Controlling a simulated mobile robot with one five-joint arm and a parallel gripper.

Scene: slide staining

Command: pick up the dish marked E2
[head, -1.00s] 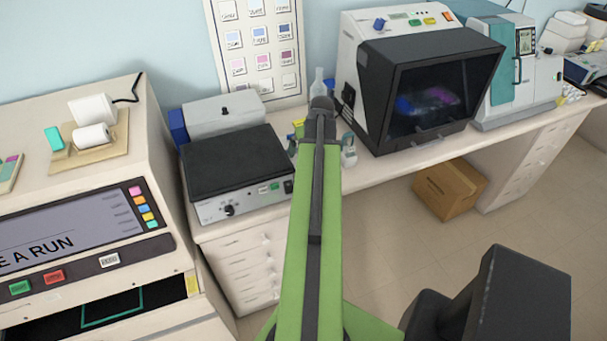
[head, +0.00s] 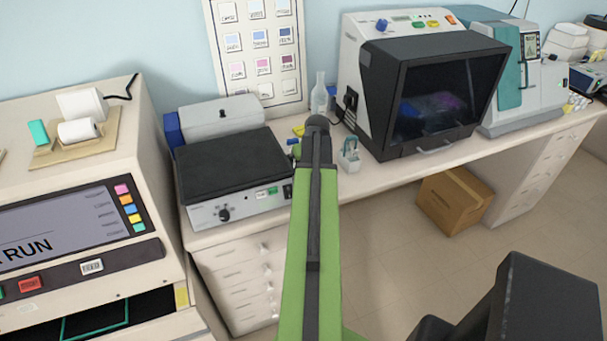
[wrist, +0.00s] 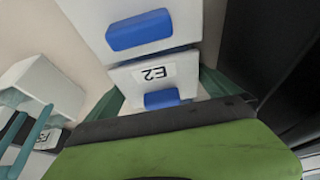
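The dish marked E2 (wrist: 127,77) is white, with a black-on-white label and a blue part at its lower edge, in the middle of the wrist view. My gripper (wrist: 165,88) has its teal fingers apart, one at either side of this dish; I cannot tell whether they touch it. In the head view my arm hides the gripper's fingers and the E2 dish.
Another white piece with a blue part (wrist: 140,30) adjoins E2 in the wrist view. A white dish with a teal handle (wrist: 42,88) stands left. In the head view, a black-topped hotplate (head: 235,165) stands left of my arm and a dark-windowed cabinet (head: 440,100) right.

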